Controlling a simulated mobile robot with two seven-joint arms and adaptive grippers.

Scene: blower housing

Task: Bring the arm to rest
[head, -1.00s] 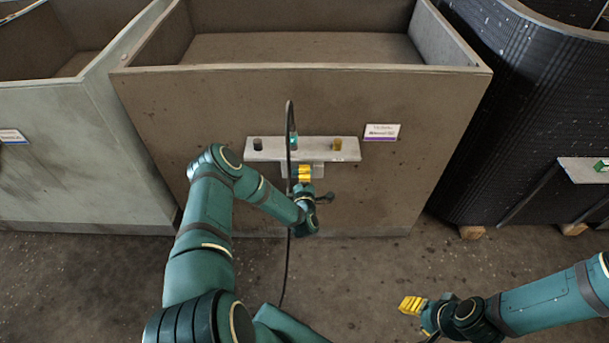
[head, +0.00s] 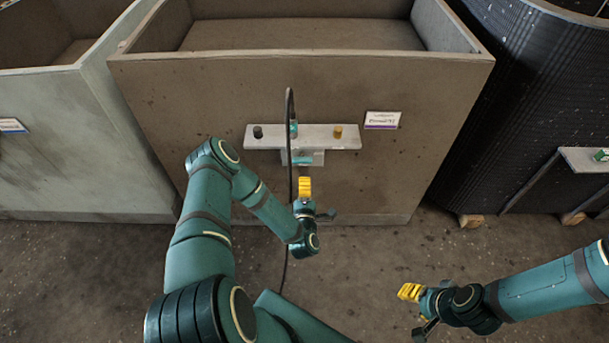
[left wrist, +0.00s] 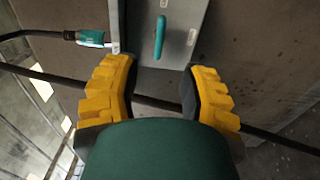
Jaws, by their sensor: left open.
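My left gripper (head: 305,187) is in front of the brown housing, just below the grey bracket on its front wall. In the left wrist view its two yellow fingers (left wrist: 161,90) are spread apart with nothing between them touching both. A teal handle (left wrist: 160,37) on the grey plate lies beyond the fingertips, apart from them. My right gripper (head: 410,292) is low at the right over the floor, its yellow fingers close together in the head view; their gap is too small to judge.
The grey bracket (head: 353,137) carries a black knob (head: 258,132), a yellow knob (head: 338,132) and a teal connector with a black cable (head: 288,230) hanging down. The brown housing (head: 400,85) stands between a pale bin (head: 60,140) and a black ribbed container (head: 510,100). The floor between my arms is clear.

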